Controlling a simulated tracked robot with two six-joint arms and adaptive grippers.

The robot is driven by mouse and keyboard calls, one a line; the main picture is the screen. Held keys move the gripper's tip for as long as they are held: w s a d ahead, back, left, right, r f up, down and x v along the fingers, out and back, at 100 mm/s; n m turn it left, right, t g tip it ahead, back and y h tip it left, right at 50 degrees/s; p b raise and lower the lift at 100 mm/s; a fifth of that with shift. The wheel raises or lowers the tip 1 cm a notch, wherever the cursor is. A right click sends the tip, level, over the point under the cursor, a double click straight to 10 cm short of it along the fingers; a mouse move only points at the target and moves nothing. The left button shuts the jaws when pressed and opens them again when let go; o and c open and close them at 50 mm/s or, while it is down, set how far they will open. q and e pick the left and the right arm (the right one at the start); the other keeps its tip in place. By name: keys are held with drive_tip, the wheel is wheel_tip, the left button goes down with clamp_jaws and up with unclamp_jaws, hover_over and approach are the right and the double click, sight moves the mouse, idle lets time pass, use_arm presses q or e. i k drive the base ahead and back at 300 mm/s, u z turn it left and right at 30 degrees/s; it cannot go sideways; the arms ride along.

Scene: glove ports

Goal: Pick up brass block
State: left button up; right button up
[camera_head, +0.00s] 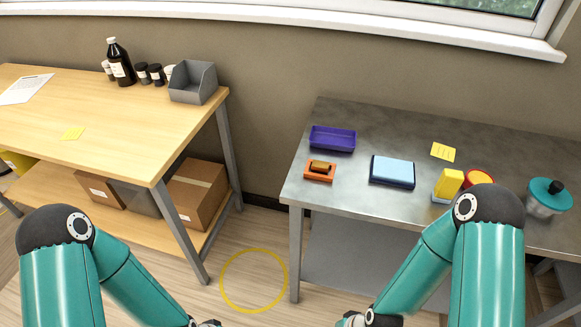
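A small golden-brown block (320,167), which looks like the brass block, rests on an orange square holder (312,176). The holder sits near the left front part of the grey metal table (350,198). My teal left arm comes in at the lower left and my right arm at the lower right. Both bend down toward the bottom edge, where only dark wrist parts show. Both grippers are below the picture, away from the block, so their fingers are hidden.
A purple tray (333,147) stands just behind the holder. A blue-topped pad (392,171) lies to its right, then a yellow object (449,182), a red round item (480,177) and a teal-lidded jar (548,196). A wooden table (120,140) stands left, across a gap.

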sight(321, 167)
drive_tip(key=z, duration=1)
drive_tip(key=i, duration=0.15)
drive_tip(key=u, duration=2.75)
drive_tip(key=k, duration=0.95)
drive_tip(key=z, duration=0.7)
drive_tip(key=i, duration=0.95)
drive_tip(key=z, duration=0.5)
